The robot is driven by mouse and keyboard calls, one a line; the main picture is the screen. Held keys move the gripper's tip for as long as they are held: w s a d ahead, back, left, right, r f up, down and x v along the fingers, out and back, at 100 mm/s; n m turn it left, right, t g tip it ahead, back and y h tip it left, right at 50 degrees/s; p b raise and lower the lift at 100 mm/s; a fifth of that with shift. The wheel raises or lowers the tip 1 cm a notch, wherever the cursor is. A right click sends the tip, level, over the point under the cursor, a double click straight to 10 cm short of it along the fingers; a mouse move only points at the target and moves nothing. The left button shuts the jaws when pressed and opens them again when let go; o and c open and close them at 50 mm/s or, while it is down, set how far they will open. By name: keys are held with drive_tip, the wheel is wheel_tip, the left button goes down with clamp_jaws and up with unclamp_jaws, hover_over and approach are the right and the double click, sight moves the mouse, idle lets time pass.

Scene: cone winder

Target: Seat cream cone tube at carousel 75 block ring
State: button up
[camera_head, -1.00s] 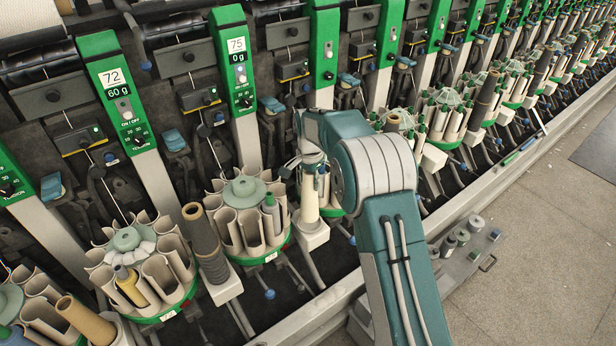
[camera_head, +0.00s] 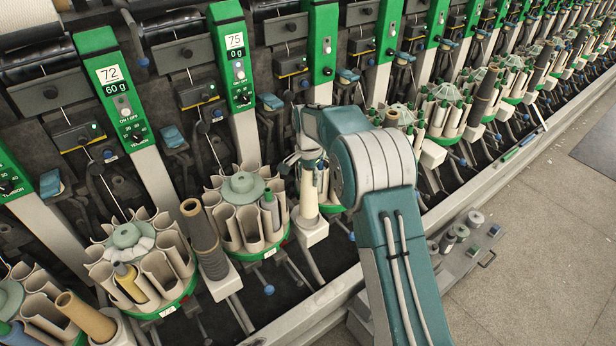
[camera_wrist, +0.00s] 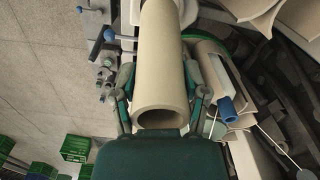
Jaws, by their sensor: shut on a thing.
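The cream cone tube (camera_head: 308,196) stands nearly upright in the head view, its lower end at the white block (camera_head: 312,233) just right of the carousel under sign 75 (camera_head: 253,243). I cannot tell whether the lower end is inside the block's ring. My gripper (camera_head: 309,160) is shut on the tube's upper part, partly hidden by my arm. In the wrist view, the tube (camera_wrist: 160,60) runs between the two fingers of my gripper (camera_wrist: 160,88), its open end facing the camera. The ring is hidden there.
A dark cone tube (camera_head: 204,240) stands on the block left of carousel 75. Carousel 72 (camera_head: 165,306) is farther left. Spindle heads with green panels (camera_head: 234,65) line the back. A grey tray with spools (camera_head: 465,240) lies beside the rail at right, with open floor beyond.

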drive_tip(key=shift+a, duration=0.1)
drive_tip(key=shift+f, duration=2)
idle(0.3)
drive_tip(key=o, duration=1.1)
wheel_tip(320, 180, up, 12)
drive_tip(key=shift+f, duration=0.1)
